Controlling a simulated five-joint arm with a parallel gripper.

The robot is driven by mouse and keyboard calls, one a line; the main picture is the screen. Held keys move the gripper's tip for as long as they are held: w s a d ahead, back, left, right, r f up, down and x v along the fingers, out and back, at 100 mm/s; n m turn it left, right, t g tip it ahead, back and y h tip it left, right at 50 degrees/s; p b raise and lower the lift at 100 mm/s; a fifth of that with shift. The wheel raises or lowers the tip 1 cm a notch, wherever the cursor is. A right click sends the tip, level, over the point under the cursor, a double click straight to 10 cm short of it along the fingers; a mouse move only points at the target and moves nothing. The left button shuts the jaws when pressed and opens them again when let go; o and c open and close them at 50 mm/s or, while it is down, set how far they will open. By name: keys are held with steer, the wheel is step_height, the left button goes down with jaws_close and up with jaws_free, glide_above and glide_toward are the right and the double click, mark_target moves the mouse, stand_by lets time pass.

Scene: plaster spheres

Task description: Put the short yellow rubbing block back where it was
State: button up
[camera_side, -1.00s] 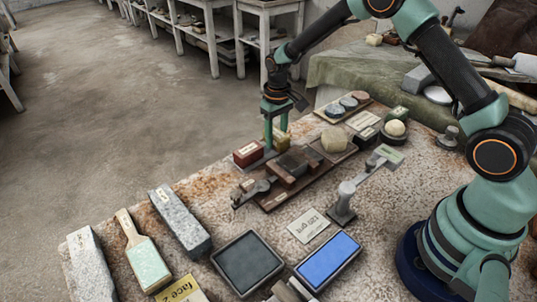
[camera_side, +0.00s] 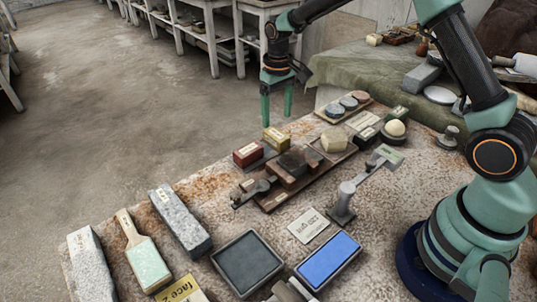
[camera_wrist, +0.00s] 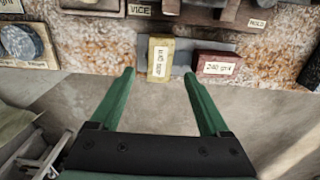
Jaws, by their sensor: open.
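The short yellow rubbing block (camera_side: 276,139) sits at the far edge of the stone bench, just right of the red block. In the wrist view the yellow block (camera_wrist: 160,60) stands on a grey strip, its label facing up, a small gap from the red block (camera_wrist: 217,66). My gripper (camera_side: 276,103) is open and empty, raised above and beyond the yellow block in the side view. In the wrist view its two green fingers (camera_wrist: 159,82) are spread wide, with the yellow block beyond and between their tips, apart from both.
A wooden board with a vice (camera_side: 310,183) lies close in front of the blocks. A rack of round discs (camera_side: 347,104) is to the right. A dark tray (camera_side: 247,262) and a blue tray (camera_side: 328,259) lie nearer. Open floor lies beyond the bench edge.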

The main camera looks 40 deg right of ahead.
mark_target(277, 134)
steer(key=s+r+t, duration=0.1)
steer(key=s+r, duration=0.4)
steer(key=r, duration=0.3)
steer(key=s+r+t, duration=0.2)
steer(key=s+r, duration=0.2)
steer(key=r, duration=0.4)
steer(key=s+t, duration=0.2)
steer(key=s, duration=0.9)
steer(key=shift+s+r+t, duration=0.3)
steer(key=shift+s+r, duration=0.05)
steer(key=shift+s, duration=0.05)
steer(key=shift+d, duration=0.1)
